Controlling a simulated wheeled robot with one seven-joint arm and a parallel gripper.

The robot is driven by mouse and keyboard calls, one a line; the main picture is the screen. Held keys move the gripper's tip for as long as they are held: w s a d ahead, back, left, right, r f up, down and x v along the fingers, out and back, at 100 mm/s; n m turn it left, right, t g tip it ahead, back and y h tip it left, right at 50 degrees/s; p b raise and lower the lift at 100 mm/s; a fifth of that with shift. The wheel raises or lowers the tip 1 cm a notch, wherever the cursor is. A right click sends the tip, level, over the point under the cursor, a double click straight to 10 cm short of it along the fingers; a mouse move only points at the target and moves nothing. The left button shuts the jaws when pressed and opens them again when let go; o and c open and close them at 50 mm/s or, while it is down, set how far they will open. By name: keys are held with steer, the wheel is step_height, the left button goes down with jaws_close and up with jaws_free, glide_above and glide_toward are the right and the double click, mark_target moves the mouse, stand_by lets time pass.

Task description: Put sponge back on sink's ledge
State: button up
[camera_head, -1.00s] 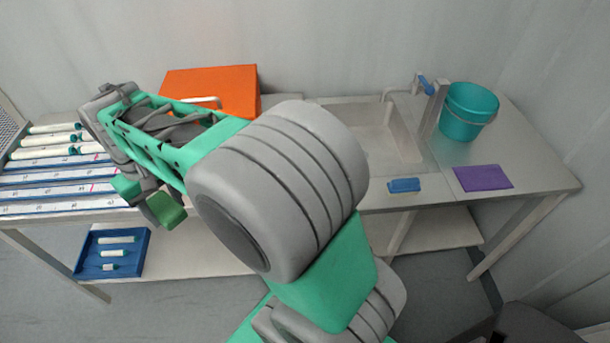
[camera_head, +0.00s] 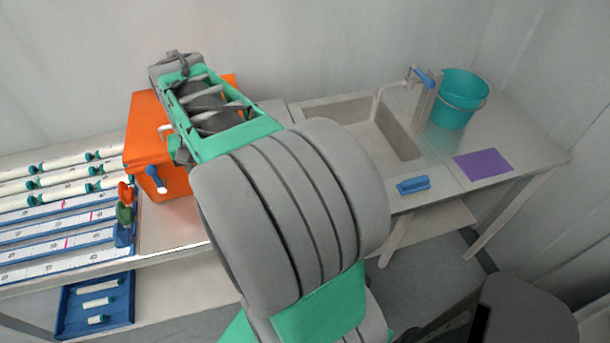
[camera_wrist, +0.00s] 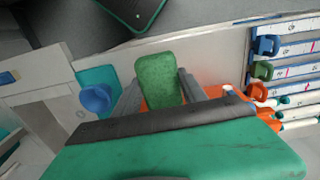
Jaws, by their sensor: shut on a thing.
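A green sponge (camera_wrist: 158,80) is in the wrist view, upright between the two grey fingers of my gripper (camera_wrist: 159,86). The gripper is shut on it, and the sponge sticks out past the fingertips. In the head view my arm hides the sponge and the fingers. The metal sink (camera_head: 395,140) is in the head view, right of my arm, set in the counter with a tap (camera_head: 424,100) at its right side. My gripper is left of the sink, by the orange box.
An orange box (camera_head: 150,130) with a blue-handled spigot stands beside my arm. Racks of white tubes (camera_head: 60,210) are at the left, a blue tray (camera_head: 95,303) below. A blue brush-like item (camera_head: 413,185), purple cloth (camera_head: 484,164) and teal bucket (camera_head: 459,100) are right of my arm.

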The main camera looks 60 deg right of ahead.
steer(key=s+d+f+m+b, duration=0.2)
steer(key=s+d+m, duration=0.75)
steer(key=s, duration=0.35)
steer(key=s+d+f+m+b, duration=0.1)
steer(key=s+f+m+b, duration=0.1)
steer(key=s+m, duration=1)
steer(key=s+d+f+n+p, duration=0.1)
steer(key=d+f, duration=0.2)
steer(key=d, duration=0.1)
steer(key=d+f+n+p, duration=0.1)
steer(key=d+f, duration=0.2)
steer(key=d, duration=0.2)
steer(key=s+d+f+n+p, duration=0.1)
steer(key=d+f, duration=0.2)
steer(key=d, duration=0.2)
steer(key=shift+s+f, duration=0.3)
step_height(320, 180, down, 3)
steer(key=shift+d+r+p, duration=0.1)
steer(key=shift+r+p, duration=0.1)
steer(key=shift+p, duration=0.3)
steer(key=shift+f, duration=0.3)
steer(key=shift+f, duration=0.1)
